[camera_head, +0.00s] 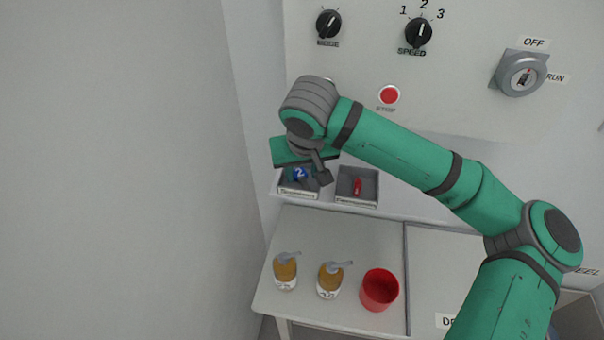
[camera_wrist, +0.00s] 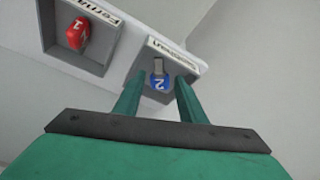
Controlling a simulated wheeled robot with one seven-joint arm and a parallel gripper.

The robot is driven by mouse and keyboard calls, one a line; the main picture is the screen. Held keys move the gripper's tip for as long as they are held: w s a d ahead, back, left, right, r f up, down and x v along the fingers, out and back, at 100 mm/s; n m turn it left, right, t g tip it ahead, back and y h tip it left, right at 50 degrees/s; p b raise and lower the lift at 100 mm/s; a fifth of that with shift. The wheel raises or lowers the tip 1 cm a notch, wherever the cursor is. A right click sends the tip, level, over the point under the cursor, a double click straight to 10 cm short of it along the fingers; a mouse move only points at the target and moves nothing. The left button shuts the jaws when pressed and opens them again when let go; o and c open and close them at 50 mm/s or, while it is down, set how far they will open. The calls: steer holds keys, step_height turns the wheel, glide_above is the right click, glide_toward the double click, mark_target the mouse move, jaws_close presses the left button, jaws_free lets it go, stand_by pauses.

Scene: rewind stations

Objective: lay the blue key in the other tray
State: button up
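The blue key (camera_head: 301,174), marked 2, lies in the left tray (camera_head: 299,194) on the shelf. In the wrist view the blue key (camera_wrist: 157,81) shows between and just beyond my fingertips, with a gap on each side. My gripper (camera_wrist: 160,76) is open over that tray, and in the head view its hand (camera_head: 318,170) partly covers it. The other tray (camera_head: 370,199), on the right, holds a red key (camera_head: 357,186). In the wrist view that tray (camera_wrist: 97,66) and the red key (camera_wrist: 78,35), marked 1, are at upper left.
A panel with knobs, a red button (camera_head: 389,95) and a key switch (camera_head: 521,76) rises behind. A wall stands close at left.

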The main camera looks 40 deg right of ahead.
steer(key=v, duration=1)
steer(key=shift+r, duration=0.25)
steer(key=shift+d, duration=0.1)
